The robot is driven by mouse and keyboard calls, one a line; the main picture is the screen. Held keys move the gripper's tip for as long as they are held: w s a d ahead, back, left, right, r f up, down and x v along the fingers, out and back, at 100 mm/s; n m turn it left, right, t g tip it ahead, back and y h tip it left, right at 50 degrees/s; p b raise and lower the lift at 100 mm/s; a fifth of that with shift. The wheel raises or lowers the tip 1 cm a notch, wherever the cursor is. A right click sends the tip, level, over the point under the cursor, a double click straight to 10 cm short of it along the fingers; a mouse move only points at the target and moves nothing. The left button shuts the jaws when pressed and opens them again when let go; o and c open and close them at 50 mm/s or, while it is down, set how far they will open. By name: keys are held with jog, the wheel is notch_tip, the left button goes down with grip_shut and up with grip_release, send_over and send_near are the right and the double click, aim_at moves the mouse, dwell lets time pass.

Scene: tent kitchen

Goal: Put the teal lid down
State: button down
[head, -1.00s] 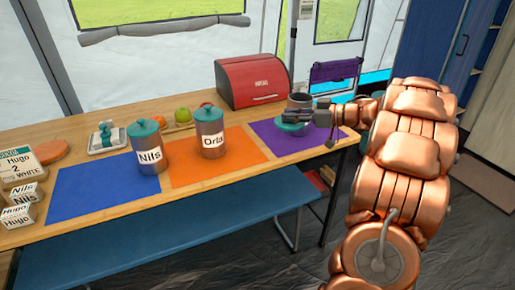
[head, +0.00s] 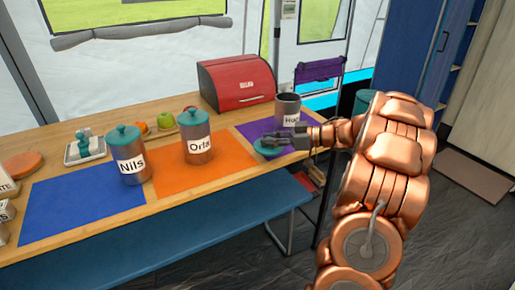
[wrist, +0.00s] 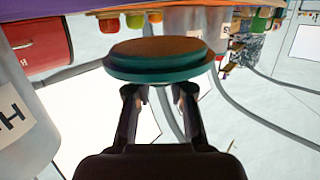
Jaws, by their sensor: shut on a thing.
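The teal lid (head: 268,149) is in my gripper (head: 287,142), in front of the open grey canister labelled Hugo (head: 288,107). In the wrist view the lid (wrist: 160,64) is between my fingertips (wrist: 160,92), which are shut on its small knob; its flat brown face points away from the gripper. In the head view the lid overlaps the near part of the purple mat (head: 252,131). I cannot tell if it touches the mat. The Hugo canister also shows at the left of the wrist view (wrist: 22,125).
Lidded canisters Nils (head: 129,165) and Orla (head: 197,147) stand by the blue mat (head: 75,200) and on the orange mat (head: 190,192). A red bread box (head: 236,84) is behind. A blue bench (head: 190,228) runs along the table's front.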

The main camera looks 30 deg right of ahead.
aim_at(259, 142)
jog(key=shift+w+a+f+b, duration=0.45)
jog(key=shift+w+a+f, duration=0.75)
jog(key=shift+w, duration=0.15)
jog(key=shift+w+a+f, duration=0.15)
jog(key=shift+w+f, duration=0.05)
jog(key=shift+f, duration=0.05)
jog(key=shift+f, duration=0.15)
jog(key=c, duration=1)
grip_release()
jog(key=shift+s+d+r, duration=0.25)
jog(key=shift+r, duration=0.05)
jog(key=p+v, duration=0.2)
jog(key=v, duration=0.9)
jog(key=shift+s+d, duration=0.1)
jog(key=shift+d, duration=0.05)
